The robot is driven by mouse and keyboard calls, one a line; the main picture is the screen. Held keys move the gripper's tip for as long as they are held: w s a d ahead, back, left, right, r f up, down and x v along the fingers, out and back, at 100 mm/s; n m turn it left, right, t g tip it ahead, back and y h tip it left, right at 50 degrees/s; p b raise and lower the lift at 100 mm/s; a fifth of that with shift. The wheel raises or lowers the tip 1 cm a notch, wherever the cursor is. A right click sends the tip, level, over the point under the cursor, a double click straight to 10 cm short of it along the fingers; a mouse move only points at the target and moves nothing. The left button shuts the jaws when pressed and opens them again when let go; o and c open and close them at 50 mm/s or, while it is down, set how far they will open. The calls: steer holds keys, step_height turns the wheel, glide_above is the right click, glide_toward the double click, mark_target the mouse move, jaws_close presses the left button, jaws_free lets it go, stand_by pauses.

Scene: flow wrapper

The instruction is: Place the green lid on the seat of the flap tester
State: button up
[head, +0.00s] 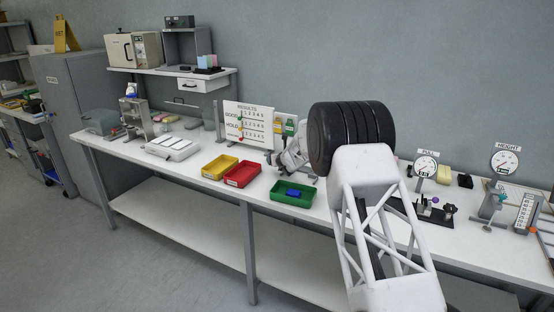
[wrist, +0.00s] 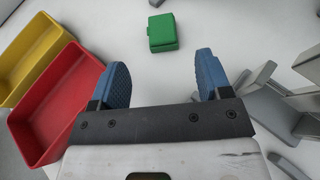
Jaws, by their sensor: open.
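A small green block-like piece, which looks like the green lid (wrist: 163,32), lies on the white bench top in the wrist view. It is ahead of my gripper (wrist: 163,76), roughly in line with the gap between the two blue fingers. The fingers are apart with nothing between them. In the head view my gripper (head: 290,158) is low over the bench beside the red tray, partly hidden by my arm. I cannot make out the lid there. I cannot tell for sure which device is the flap tester; a grey bracketed fixture (wrist: 275,100) stands right of the fingers.
A yellow tray (wrist: 27,52) and a red tray (wrist: 50,110) lie left of the fingers. A green tray (head: 304,203) holds a blue piece. A results board (head: 248,124) stands behind. PULL (head: 426,167) and HEIGHT (head: 505,161) gauges stand at the right.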

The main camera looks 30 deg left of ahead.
stand_by(0.6)
steer(key=o, duration=0.3)
steer(key=shift+o, duration=0.2)
steer(key=shift+r, duration=0.1)
